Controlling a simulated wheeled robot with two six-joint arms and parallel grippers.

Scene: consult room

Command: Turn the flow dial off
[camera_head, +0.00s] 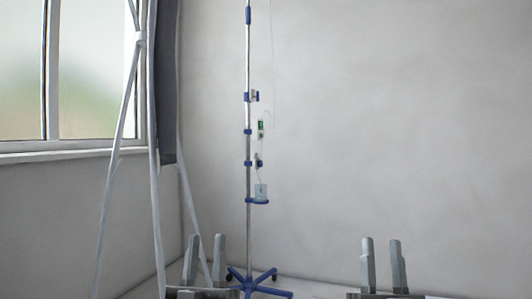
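An IV stand with a silver pole (248,60) and a blue wheeled base (262,284) stands in front of the back wall. Several small blue clamps sit along the pole. A small green and white piece (261,127) hangs beside the pole, and a pale box (261,191) rests on a blue holder lower down. I cannot tell which small part is the flow dial. My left gripper (206,260) is low, left of the stand's base, with its fingers apart and empty. My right gripper (382,264) is low on the right, also apart and empty. Neither touches the stand.
A white-framed screen (128,110) with a dark grey panel (167,80) stands left of the pole, near a window (92,70). The wall right of the stand is bare. Thin clear tubing hangs near the pole.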

